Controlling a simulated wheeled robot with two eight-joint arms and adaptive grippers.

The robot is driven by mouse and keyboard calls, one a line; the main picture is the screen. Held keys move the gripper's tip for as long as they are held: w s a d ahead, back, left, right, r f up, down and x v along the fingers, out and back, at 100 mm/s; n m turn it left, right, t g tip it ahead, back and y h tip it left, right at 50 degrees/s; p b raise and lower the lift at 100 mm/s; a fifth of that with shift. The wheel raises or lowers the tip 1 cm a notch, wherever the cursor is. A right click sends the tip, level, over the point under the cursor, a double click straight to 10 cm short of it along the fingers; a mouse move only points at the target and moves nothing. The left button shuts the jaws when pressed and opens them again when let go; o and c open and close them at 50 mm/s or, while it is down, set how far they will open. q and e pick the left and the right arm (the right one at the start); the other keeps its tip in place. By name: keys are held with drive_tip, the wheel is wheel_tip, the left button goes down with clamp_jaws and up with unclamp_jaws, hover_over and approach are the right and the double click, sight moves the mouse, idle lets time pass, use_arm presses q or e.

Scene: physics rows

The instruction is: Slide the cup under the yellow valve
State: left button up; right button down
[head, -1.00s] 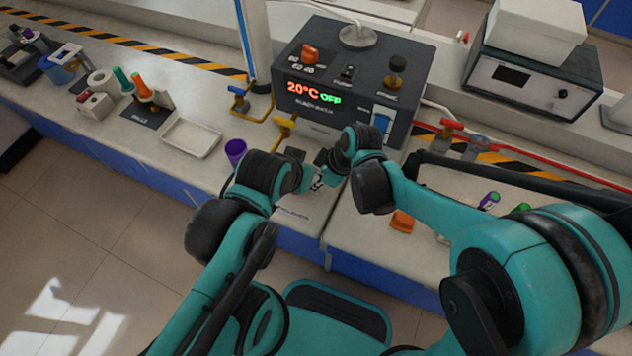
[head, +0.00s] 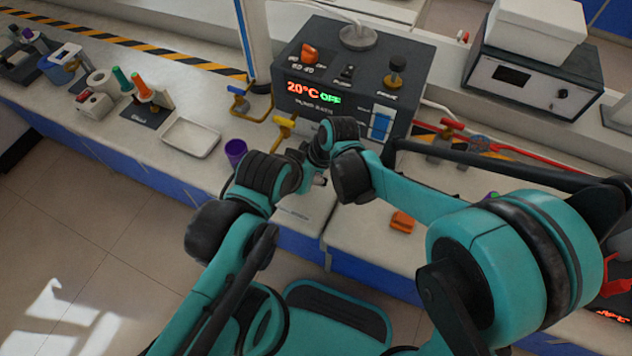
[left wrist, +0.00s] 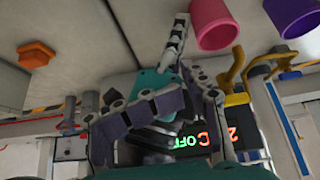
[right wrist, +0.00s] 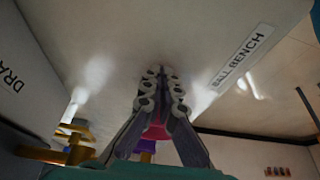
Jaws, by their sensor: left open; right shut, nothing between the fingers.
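A pink cup (left wrist: 214,24) stands on the bench in the left wrist view, with a purple cup (left wrist: 291,15) beside it. In the head view the purple cup (head: 236,151) stands left of my arms; the pink one is hidden behind them. The yellow valve (head: 284,122) is on the front of the black heater box, behind the cups. My left gripper (left wrist: 188,84) is open and empty, apart from the cups. My right gripper (right wrist: 160,72) is shut and empty; its fingers are beside the pink cup in the left wrist view, and contact is unclear.
The heater box (head: 350,75) reads 20°C OFF. Another yellow valve with a blue part (head: 240,98) is to its left. A white tray (head: 190,138) lies left of the purple cup. An orange block (head: 402,221) lies on the right bench. My two forearms nearly meet.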

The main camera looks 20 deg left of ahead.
drive_tip(key=shift+s+a, duration=0.1)
drive_tip(key=shift+a, duration=1.15)
drive_tip(key=shift+d, duration=1.4)
wheel_tip(320, 180, up, 8)
drive_tip(key=p, duration=0.6)
drive_tip(key=shift+d, duration=0.15)
